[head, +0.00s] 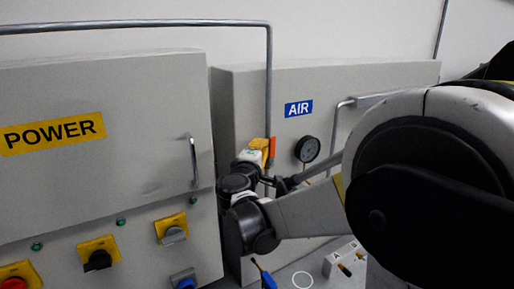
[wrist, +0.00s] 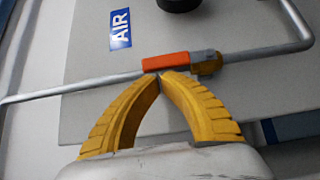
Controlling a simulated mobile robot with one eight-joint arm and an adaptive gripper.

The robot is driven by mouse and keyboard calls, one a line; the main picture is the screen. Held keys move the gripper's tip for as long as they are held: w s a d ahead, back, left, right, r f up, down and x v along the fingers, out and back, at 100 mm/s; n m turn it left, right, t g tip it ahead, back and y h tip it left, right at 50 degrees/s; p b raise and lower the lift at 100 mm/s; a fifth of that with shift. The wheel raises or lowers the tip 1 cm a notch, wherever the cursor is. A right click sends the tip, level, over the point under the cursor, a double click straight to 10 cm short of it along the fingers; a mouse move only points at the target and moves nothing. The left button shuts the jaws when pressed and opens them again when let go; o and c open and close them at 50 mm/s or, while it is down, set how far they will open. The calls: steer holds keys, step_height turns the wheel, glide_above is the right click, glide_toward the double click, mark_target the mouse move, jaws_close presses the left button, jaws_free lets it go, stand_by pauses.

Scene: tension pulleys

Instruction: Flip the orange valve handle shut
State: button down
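The orange valve handle (wrist: 166,62) lies in line with the grey pipe in the wrist view, beside a brass-coloured valve body (wrist: 207,63). In the head view the handle (head: 272,147) is a small upright orange piece on the vertical pipe, partly hidden by my gripper. My gripper (wrist: 160,74) has two curved yellow fingers whose tips come together right at the handle's lower edge. Nothing shows held between them. I cannot tell whether the tips touch the handle. In the head view my gripper (head: 262,150) is small and mostly covered by my wrist.
The AIR cabinet (head: 240,100) stands behind the pipe, with a black gauge (head: 307,149) to the right. The POWER cabinet (head: 100,180), with a bar handle (head: 194,160) and several knobs, stands close on the left. A second bent pipe (head: 336,130) is right of the gauge.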

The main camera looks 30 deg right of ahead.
mark_target(275, 140)
steer(key=shift+d+r+m+g+y+p, duration=0.4)
steer(key=shift+d+m+g+p, duration=0.1)
steer(key=shift+d+m+p, duration=0.3)
steer(key=shift+d+r+m+g+y+p, duration=0.25)
steer(key=shift+d+m+g+y+p, duration=0.2)
steer(key=shift+d+y+p, duration=0.35)
steer(key=shift+d+m+g+y+p, duration=0.25)
steer(key=shift+d+m+y+p, duration=0.25)
steer(key=shift+d+m+p, duration=0.1)
steer(key=d+f+m+y, duration=0.1)
steer(key=d+y, duration=0.1)
steer(key=d+f+m+g+y+b, duration=0.1)
steer(key=d+f+m+y, duration=0.1)
steer(key=y, duration=0.1)
steer(key=d+f+m+y+b, duration=0.1)
steer(key=d+f+m+y, duration=0.1)
steer(key=y, duration=0.1)
steer(key=shift+w+d+g, duration=0.15)
steer(key=shift+d+g, duration=0.1)
steer(key=shift+g, duration=0.15)
steer(key=shift+d+f, duration=0.1)
steer(key=shift+f, duration=0.05)
